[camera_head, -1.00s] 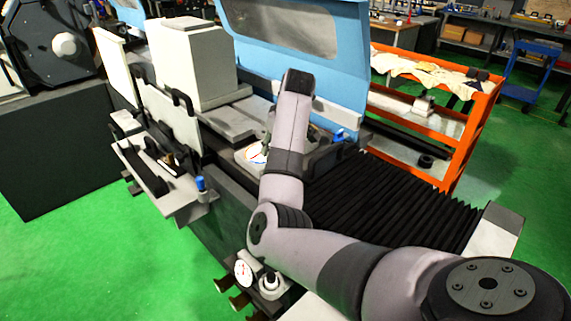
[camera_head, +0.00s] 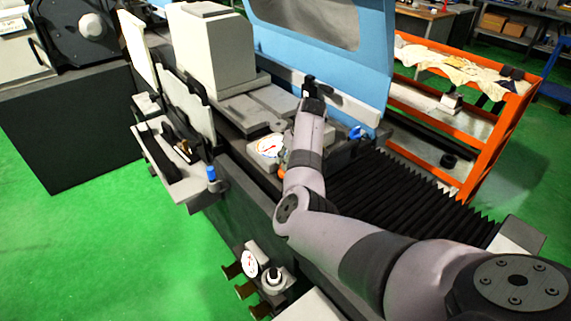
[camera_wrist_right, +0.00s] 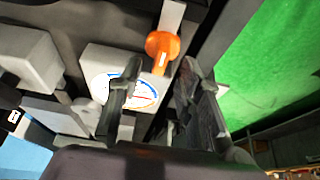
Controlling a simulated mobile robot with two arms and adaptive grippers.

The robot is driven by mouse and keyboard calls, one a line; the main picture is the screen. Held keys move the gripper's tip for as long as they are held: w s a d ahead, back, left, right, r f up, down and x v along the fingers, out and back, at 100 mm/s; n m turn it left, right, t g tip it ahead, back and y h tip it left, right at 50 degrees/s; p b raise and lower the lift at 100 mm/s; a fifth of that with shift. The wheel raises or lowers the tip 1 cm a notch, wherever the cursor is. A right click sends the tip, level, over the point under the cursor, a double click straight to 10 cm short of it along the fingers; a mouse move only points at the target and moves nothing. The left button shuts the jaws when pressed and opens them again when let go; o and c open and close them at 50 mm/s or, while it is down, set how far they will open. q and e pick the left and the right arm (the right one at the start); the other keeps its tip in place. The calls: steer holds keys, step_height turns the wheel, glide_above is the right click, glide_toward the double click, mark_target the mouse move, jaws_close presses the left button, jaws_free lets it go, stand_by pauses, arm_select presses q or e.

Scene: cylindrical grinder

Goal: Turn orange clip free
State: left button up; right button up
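The orange clip (camera_wrist_right: 162,50) is a rounded knob-like piece in the right wrist view, at the end of a pale bar, beside a white dial (camera_wrist_right: 137,92). In the head view, a little of the orange clip (camera_head: 282,172) shows at the left edge of my right arm, next to the dial (camera_head: 268,147). My right gripper (camera_wrist_right: 160,75) is open, with two black fingers and a gap between them. The clip appears just beyond the fingertips, in line with the gap; I cannot tell whether they touch. My arm hides the right fingers in the head view. My left gripper is not in view.
The grinder's grey-white housing (camera_head: 215,55) and blue guard (camera_head: 345,45) stand behind my right arm. Black bellows (camera_head: 400,205) lie to its right. A front ledge with a blue knob (camera_head: 211,173) is at the left. Green floor (camera_head: 100,225) is clear.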

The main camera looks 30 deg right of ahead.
steer(key=shift+x, duration=2.55)
steer(key=shift+c, duration=0.5)
jaws_close()
